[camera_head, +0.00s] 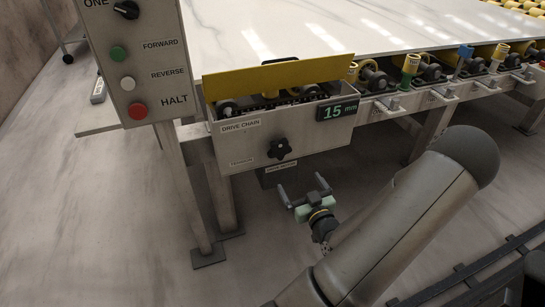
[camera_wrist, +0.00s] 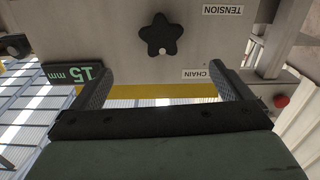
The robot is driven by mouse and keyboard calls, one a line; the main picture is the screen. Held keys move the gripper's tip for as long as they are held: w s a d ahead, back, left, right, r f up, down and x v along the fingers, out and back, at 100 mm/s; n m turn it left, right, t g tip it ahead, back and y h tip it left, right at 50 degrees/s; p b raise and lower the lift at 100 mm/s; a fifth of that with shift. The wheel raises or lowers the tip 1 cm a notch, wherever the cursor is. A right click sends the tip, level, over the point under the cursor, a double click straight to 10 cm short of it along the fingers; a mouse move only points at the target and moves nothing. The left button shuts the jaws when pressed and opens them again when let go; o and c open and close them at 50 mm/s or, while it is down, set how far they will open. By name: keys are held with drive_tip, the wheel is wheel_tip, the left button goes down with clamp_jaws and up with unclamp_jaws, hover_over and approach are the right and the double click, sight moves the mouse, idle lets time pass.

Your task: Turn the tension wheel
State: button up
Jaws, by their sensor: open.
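The tension wheel (camera_head: 280,148) is a black star-shaped knob on the front of the grey drive chain box (camera_head: 235,150). It shows whole in the wrist view (camera_wrist: 160,35), with a small pale dot on its edge. My gripper (camera_head: 303,187) is open and empty, in front of and a little below the wheel in the head view. In the wrist view its two fingers (camera_wrist: 162,72) are spread wide, and the wheel appears beyond their tips, roughly centred between them. Nothing touches the wheel.
A display (camera_head: 338,110) beside the wheel reads 15 mm. A yellow guard (camera_head: 275,76) runs above the box. A control panel (camera_head: 135,60) with several buttons stands at the left. Rollers and the pale slab (camera_head: 290,30) lie behind. The floor below is clear.

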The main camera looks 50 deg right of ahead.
sight(281, 152)
drive_tip(key=b+x, duration=1.4)
drive_tip(key=x, duration=0.2)
drive_tip(key=shift+w+d+f, duration=0.1)
drive_tip(key=shift+w+d, duration=0.05)
drive_tip(key=shift+w, duration=0.2)
drive_tip(key=shift+c, duration=0.2)
drive_tip(key=c, duration=0.9)
